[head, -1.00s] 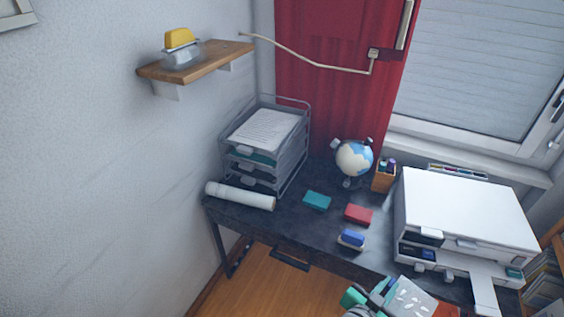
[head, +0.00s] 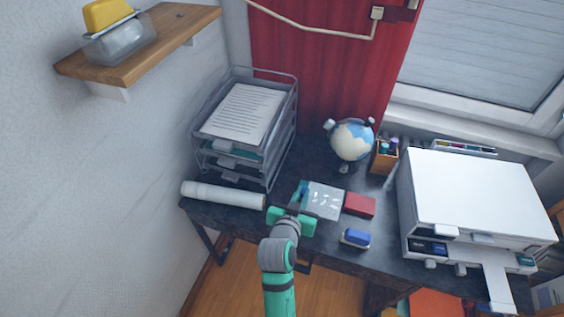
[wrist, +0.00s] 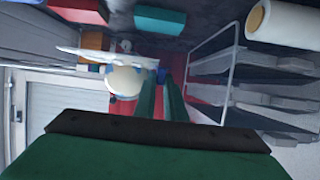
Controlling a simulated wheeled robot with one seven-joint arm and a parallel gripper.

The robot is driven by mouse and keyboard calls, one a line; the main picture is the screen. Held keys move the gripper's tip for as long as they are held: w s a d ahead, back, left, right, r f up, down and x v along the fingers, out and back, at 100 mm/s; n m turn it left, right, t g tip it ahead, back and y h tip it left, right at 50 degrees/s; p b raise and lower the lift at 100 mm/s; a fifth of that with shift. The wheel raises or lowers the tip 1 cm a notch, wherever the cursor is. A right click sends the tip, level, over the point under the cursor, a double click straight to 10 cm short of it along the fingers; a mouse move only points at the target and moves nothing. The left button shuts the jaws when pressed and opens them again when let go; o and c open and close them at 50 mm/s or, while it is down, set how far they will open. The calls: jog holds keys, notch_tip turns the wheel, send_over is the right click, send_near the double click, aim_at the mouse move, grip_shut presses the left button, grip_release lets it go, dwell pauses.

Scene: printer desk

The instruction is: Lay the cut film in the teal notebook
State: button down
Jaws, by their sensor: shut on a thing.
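My gripper (head: 299,199) is shut on the cut film (head: 326,201), a thin pale grey sheet with white marks. It holds the film at its left edge, above the middle of the desk. In the wrist view the film (wrist: 92,55) shows nearly edge-on, left of my gripper fingers (wrist: 161,78). The teal notebook (wrist: 160,19) lies shut on the desk in the wrist view, apart from the film there. In the head view the film and my gripper cover most or all of the notebook.
A red box (head: 360,204) and a blue-and-white item (head: 356,238) lie right of the film. The globe (head: 351,139), pen cup (head: 385,157) and printer (head: 470,205) stand behind and right. The tray rack (head: 285,150) and white roll (head: 222,195) are on the left.

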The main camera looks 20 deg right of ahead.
jog(key=w, duration=1)
jog(key=shift+w+d+f, duration=0.25)
jog(key=shift+d+f, duration=0.05)
jog(key=shift+f, duration=0.05)
jog(key=shift+d+f, duration=0.1)
jog(key=shift+f, duration=3.8)
jog(key=shift+w, duration=0.1)
jog(key=shift+d, duration=0.1)
